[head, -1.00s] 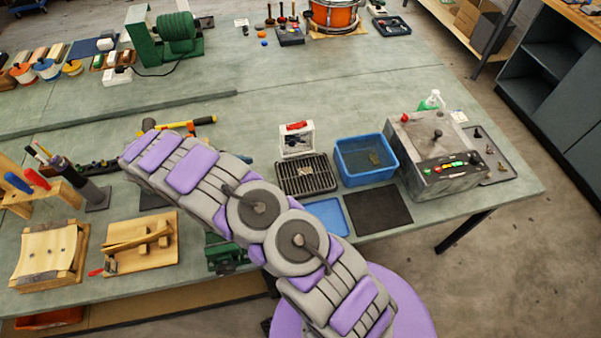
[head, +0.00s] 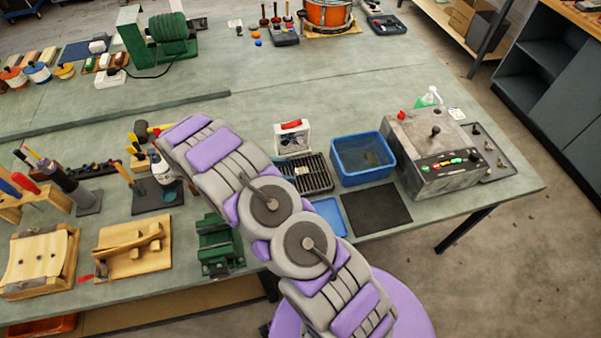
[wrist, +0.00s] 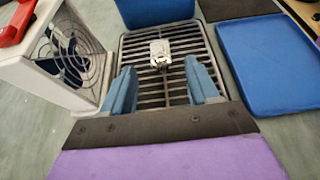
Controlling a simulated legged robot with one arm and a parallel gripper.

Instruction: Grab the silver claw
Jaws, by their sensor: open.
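The silver claw (wrist: 160,52) is a small shiny piece lying on the dark slatted grate (wrist: 212,62), seen in the wrist view. The grate also shows in the head view (head: 316,178), partly behind my arm. My gripper (wrist: 161,80) is open, with its two blue fingers spread apart. The claw appears between and just beyond the fingertips, and nothing is held.
A white boxed fan with a red handle (wrist: 62,55) stands close on the left of the grate. A blue tray (wrist: 268,62) lies on its right. A blue bin (wrist: 150,10) stands behind it. A grey control box (head: 440,160) is farther right.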

